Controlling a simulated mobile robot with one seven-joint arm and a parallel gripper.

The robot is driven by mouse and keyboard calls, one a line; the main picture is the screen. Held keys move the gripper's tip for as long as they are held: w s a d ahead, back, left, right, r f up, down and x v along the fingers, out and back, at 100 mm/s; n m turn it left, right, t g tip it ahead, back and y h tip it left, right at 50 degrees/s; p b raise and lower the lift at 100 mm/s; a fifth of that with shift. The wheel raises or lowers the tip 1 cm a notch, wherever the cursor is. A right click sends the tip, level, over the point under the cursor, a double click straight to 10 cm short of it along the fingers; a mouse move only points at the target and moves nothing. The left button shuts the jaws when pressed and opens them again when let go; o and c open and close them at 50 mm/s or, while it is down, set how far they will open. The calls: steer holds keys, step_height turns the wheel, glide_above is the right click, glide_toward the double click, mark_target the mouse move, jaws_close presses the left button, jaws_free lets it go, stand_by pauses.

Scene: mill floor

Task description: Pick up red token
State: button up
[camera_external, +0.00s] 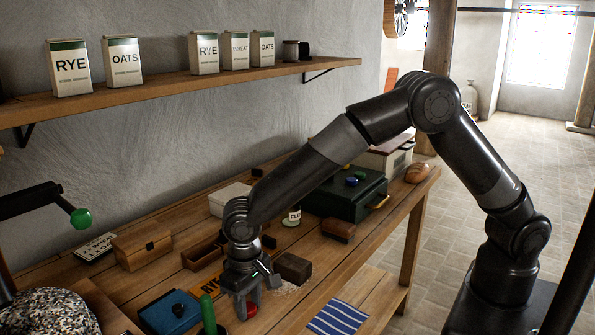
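A small red token (251,309) lies low on the wooden workbench, near its front edge, and is partly hidden by my gripper. My gripper (249,303) points straight down over it, with its fingertips at the token, one on the left and one on the right as seen here. I cannot tell whether the fingers touch the token or stand apart from it.
A blue box (170,313) and a green upright handle (208,314) stand to the left. A dark brown block (294,267) is close behind to the right. A blue striped cloth (338,318) lies at the right. A green case (345,196) sits farther back.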

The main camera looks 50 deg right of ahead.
steer(key=c, duration=0.5)
steer(key=shift+o, duration=0.2)
